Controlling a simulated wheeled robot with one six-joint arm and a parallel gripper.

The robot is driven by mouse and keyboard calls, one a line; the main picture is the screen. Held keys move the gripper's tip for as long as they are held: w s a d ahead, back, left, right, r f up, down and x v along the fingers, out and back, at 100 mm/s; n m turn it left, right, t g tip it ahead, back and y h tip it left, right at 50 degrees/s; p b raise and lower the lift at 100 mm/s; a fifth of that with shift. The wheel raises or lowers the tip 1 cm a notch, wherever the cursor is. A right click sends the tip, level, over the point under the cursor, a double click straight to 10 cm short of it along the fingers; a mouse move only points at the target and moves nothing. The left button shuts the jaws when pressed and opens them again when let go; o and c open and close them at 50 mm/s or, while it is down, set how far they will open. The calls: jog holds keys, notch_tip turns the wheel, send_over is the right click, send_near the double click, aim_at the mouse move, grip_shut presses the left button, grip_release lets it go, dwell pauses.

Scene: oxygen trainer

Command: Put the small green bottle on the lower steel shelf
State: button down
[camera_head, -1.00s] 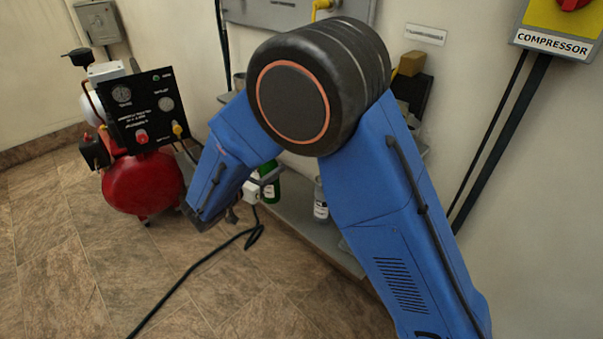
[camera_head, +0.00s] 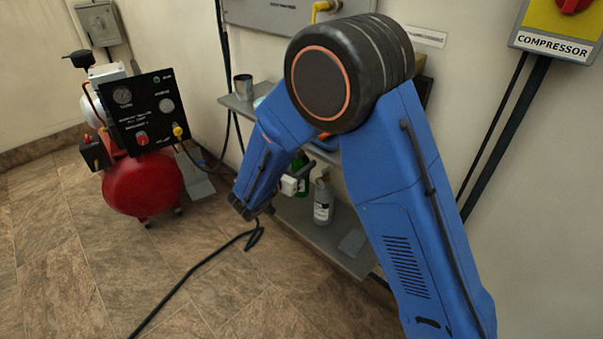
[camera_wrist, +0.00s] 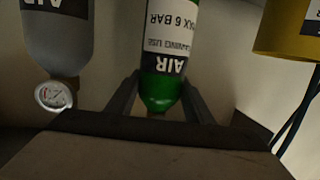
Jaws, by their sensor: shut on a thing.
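The small green bottle (camera_wrist: 165,40) with a white and black AIR label fills the middle of the wrist view. My gripper (camera_wrist: 160,85) is shut on it, one finger on each side of its narrow end. In the head view the green bottle (camera_head: 302,178) shows only partly behind my blue wrist. The lower steel shelf (camera_head: 318,238) runs below and behind it. Whether the bottle's base touches the shelf is hidden.
A grey bottle (camera_head: 323,202) stands on the lower shelf close right of the green one; its gauge (camera_wrist: 54,95) shows in the wrist view. A yellow object (camera_wrist: 285,30) is at right there. A grey flat piece (camera_head: 352,242) lies at the shelf's right part. The upper shelf (camera_head: 240,102) overhangs.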

jog(key=shift+w+d+f, duration=0.1)
jog(key=shift+d+f, duration=0.05)
jog(key=shift+f, duration=2.05)
jog(key=c, duration=0.9)
grip_release()
jog(key=v, duration=1.2)
